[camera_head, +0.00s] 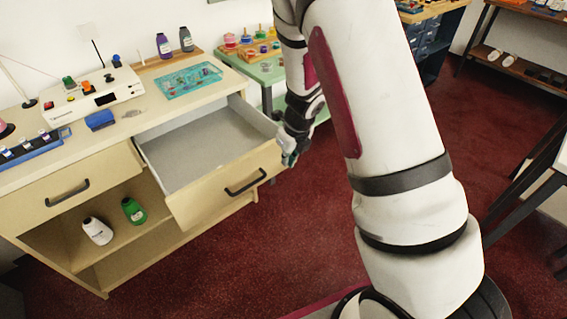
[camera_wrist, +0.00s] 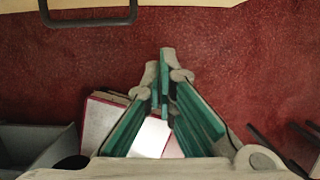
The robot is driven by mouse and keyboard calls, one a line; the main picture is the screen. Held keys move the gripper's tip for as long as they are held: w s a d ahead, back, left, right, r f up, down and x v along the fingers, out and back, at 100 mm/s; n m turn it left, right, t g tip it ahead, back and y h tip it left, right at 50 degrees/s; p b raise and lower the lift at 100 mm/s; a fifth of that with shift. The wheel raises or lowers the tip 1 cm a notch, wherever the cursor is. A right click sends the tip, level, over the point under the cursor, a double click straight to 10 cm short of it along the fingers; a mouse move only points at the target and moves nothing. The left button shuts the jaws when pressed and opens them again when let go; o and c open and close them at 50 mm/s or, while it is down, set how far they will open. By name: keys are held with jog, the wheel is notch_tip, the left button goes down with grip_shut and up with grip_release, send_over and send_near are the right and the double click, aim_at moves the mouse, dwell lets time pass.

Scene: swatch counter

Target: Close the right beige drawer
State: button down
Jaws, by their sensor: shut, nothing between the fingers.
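The right beige drawer (camera_head: 206,203) is pulled well out of the counter, its grey inside empty. Its front carries a black bar handle (camera_head: 245,182). In the wrist view a beige front edge (camera_wrist: 190,3) and a black handle (camera_wrist: 88,20) show along the top. My gripper (camera_head: 289,158) is at the right end of the drawer front in the head view; contact cannot be told. In the wrist view my gripper (camera_wrist: 166,58) has its green-padded fingers together and empty, with red floor between the tips and the beige edge.
The left drawer (camera_head: 75,190) is shut. White and green bottles (camera_head: 133,211) stand on the open shelf below. A teal tray (camera_head: 188,80) and a white machine (camera_head: 92,97) sit on the counter top. Red floor (camera_head: 290,235) is clear in front of the drawer.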

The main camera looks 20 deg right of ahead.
jog(key=shift+w+a+f+b, duration=0.2)
jog(key=shift+w+a+f, duration=0.1)
jog(key=shift+w+f, duration=0.9)
jog(key=shift+w+a+f+b, duration=0.3)
jog(key=shift+w+f, duration=0.45)
jog(key=shift+f, duration=0.85)
jog(key=shift+w+a+f+b, duration=0.1)
jog(key=shift+w+a+f, duration=0.25)
jog(key=shift+w+f, duration=0.85)
jog(key=shift+s+f, duration=0.15)
jog(key=shift+f, duration=0.05)
